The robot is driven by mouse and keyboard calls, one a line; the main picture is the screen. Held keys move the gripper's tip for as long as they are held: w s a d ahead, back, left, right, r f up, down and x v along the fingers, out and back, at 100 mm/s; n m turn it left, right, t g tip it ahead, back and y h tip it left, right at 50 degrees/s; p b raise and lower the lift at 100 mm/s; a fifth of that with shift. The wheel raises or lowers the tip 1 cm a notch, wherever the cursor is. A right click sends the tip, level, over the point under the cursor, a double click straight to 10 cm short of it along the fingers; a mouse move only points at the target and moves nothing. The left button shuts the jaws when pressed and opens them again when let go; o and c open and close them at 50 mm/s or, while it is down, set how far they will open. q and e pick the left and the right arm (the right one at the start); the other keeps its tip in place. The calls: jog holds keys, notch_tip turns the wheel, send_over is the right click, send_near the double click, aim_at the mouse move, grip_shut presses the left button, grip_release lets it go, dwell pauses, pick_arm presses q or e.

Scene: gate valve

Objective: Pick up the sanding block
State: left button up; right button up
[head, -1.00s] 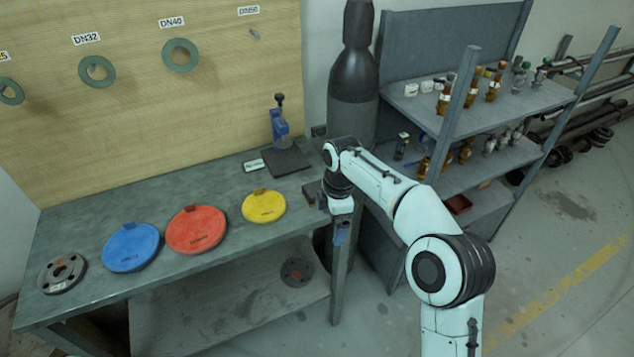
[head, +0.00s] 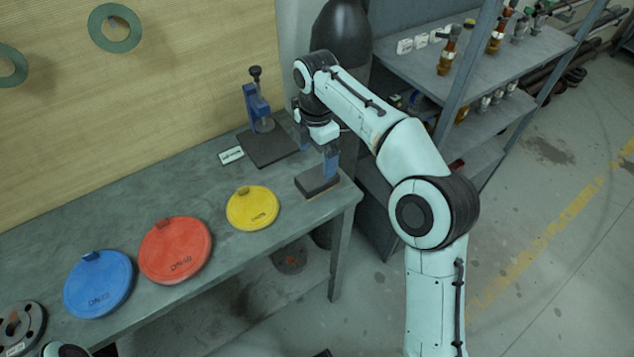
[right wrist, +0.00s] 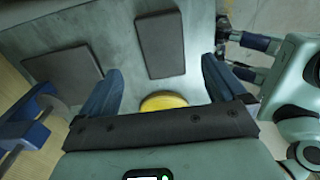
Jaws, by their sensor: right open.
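The sanding block, a dark flat rectangular block (head: 317,181), lies on the workbench (head: 210,300) near its right end. It also shows in the right wrist view (right wrist: 160,45), ahead of the fingers and roughly centred between them. My right gripper (head: 318,152) is open and empty, its blue fingers apart above the block. In the right wrist view the fingers (right wrist: 160,82) stand wide on either side, with clear space between. Blue finger-like parts of my left gripper (right wrist: 250,55) show at the right of that view, partly hidden by a right finger.
A blue tool (head: 258,108) stands on a dark plate (head: 268,148) behind the block, with a white label (head: 231,155) beside it. Yellow (head: 252,208), red (head: 175,250) and blue (head: 98,284) discs lie leftward. A shelf rack (head: 480,80) stands at the right.

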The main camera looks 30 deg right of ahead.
aim_at(318, 176)
jog(key=shift+w+f, duration=0.1)
jog(key=shift+f, duration=0.8)
jog(key=f+b, duration=0.1)
jog(key=f, duration=0.1)
jog(key=f+b, duration=0.1)
jog(key=f, duration=0.1)
jog(key=shift+s+f, duration=0.1)
jog(key=shift+s, duration=0.3)
jog(key=shift+f, duration=0.5)
jog(key=c, duration=1.2)
